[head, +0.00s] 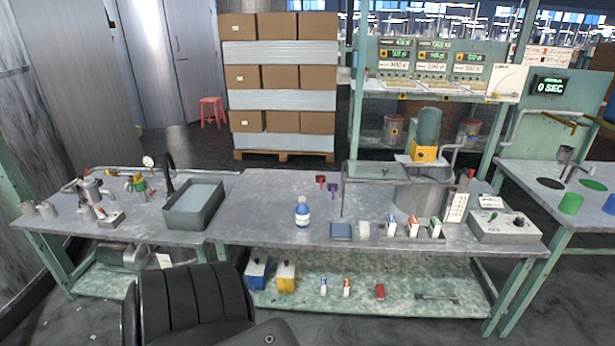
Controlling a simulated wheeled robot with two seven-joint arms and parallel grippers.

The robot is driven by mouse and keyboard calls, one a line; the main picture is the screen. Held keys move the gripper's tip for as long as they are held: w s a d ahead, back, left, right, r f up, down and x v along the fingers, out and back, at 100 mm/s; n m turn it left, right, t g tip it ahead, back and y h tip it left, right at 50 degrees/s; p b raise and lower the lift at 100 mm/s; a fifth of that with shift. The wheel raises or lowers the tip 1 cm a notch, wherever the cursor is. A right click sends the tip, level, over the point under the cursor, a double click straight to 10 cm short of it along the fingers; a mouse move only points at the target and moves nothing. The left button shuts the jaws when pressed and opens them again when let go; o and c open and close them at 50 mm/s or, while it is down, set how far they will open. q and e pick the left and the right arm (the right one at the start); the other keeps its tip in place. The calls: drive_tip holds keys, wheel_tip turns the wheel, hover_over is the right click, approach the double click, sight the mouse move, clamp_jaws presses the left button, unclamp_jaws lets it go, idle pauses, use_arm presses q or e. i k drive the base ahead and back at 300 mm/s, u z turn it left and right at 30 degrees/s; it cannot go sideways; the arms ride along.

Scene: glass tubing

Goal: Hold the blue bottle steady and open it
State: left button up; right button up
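The blue bottle (302,216) stands upright on the grey metal workbench (268,222), near the front edge and about the middle of the picture. It has a blue band around a white or pale body, and a pale top that looks like a cap in place. Neither of my grippers is in view, and nothing touches the bottle.
A grey basin (193,222) stands left of the bottle. A dark blue block (341,232) and several small boxes stand to its right. Red and purple items (321,180) lie behind it. A black chair-like backrest (190,310) is in front of the bench.

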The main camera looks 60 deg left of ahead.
sight(302, 211)
drive_tip(key=u, duration=0.4)
drive_tip(key=i, duration=0.75)
drive_tip(key=u, duration=1.45)
drive_tip(key=i, duration=0.7)
drive_tip(key=u, duration=0.6)
